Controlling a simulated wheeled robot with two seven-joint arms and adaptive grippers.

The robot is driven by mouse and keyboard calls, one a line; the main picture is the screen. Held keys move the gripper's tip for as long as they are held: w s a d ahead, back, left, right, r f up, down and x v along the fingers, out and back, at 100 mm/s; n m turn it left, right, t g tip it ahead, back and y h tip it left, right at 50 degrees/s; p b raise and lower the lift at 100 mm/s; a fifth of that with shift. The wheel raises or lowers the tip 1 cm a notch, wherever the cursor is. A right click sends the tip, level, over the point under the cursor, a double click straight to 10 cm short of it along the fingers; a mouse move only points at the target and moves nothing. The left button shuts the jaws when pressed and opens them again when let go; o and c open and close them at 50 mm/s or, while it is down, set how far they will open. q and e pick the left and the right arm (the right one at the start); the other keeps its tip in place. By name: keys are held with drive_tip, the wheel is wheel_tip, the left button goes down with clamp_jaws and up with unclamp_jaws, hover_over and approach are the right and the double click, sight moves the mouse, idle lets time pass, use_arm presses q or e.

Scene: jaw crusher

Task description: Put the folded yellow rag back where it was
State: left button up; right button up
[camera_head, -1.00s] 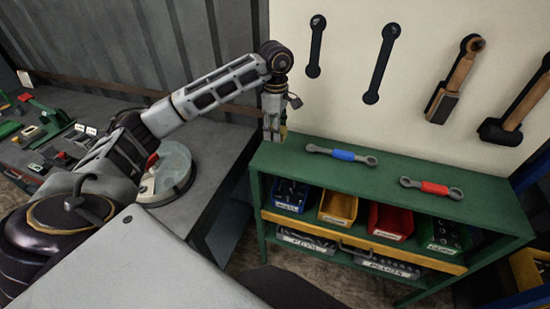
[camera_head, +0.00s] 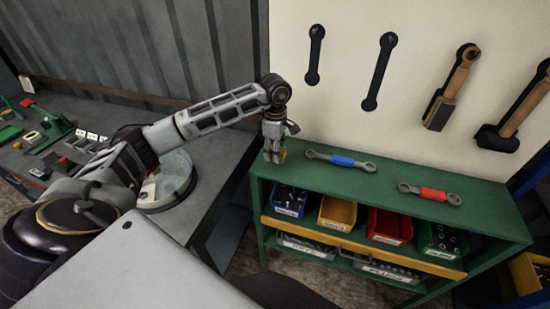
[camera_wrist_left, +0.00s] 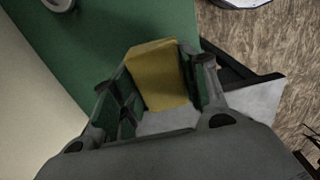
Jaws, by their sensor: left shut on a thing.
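The folded yellow rag (camera_wrist_left: 160,75) is between the fingers of my left gripper in the left wrist view. My left gripper (camera_wrist_left: 155,100) is shut on it. In the head view my left gripper (camera_head: 273,155) points down at the left end of the green shelf's top (camera_head: 420,205). The rag is mostly hidden there by the fingers. I cannot tell whether the rag touches the shelf top. My right gripper is not in view.
A blue-marked wrench (camera_head: 341,160) and a red-marked wrench (camera_head: 430,193) lie on the shelf top, right of my left gripper. Bins, including a yellow bin (camera_head: 337,212), stand below. Tools hang on the wall behind. A grey bench (camera_head: 215,180) stands to the left.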

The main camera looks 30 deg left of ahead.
use_arm(q)
drive_tip(key=shift+f+p, duration=0.35)
drive_tip(key=shift+f, duration=1.5)
drive_tip(key=shift+f, duration=0.15)
drive_tip(key=o, duration=1)
drive_tip(key=shift+r, duration=0.2)
wheel_tip(320, 180, up, 10)
drive_tip(key=shift+f+b, duration=0.1)
drive_tip(key=shift+b, duration=0.95)
drive_tip(key=shift+r, duration=1.05)
